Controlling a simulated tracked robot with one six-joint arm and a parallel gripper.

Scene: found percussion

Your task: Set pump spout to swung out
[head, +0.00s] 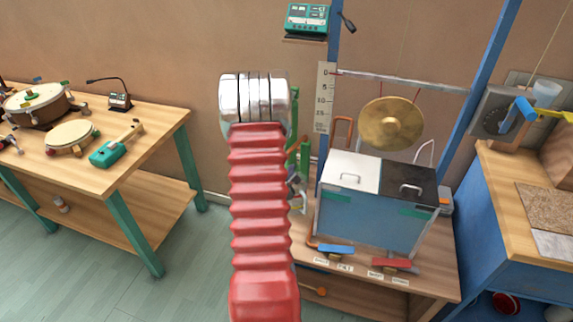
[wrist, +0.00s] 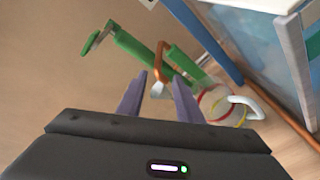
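A green pump (wrist: 140,52) shows in the wrist view, with a long green bar and a lever end at upper left. Beside it is a second green cylinder (wrist: 183,62). A copper-coloured bent pipe (wrist: 162,58), possibly the spout, runs between these green parts to a pale end just beyond my fingertips. My gripper (wrist: 160,77) is open, its two purple-grey fingers apart on either side of that pale end; I cannot tell whether they touch it. In the head view, green pump parts (head: 304,157) show just right of my red arm, which hides the rest.
A water tank (head: 365,220) with white and black lids stands right of the pump; its edge also shows in the wrist view (wrist: 292,60). A brass gong (head: 391,124) hangs behind it. A white curved handle (wrist: 247,104) and coloured hoops lie close right of my fingers.

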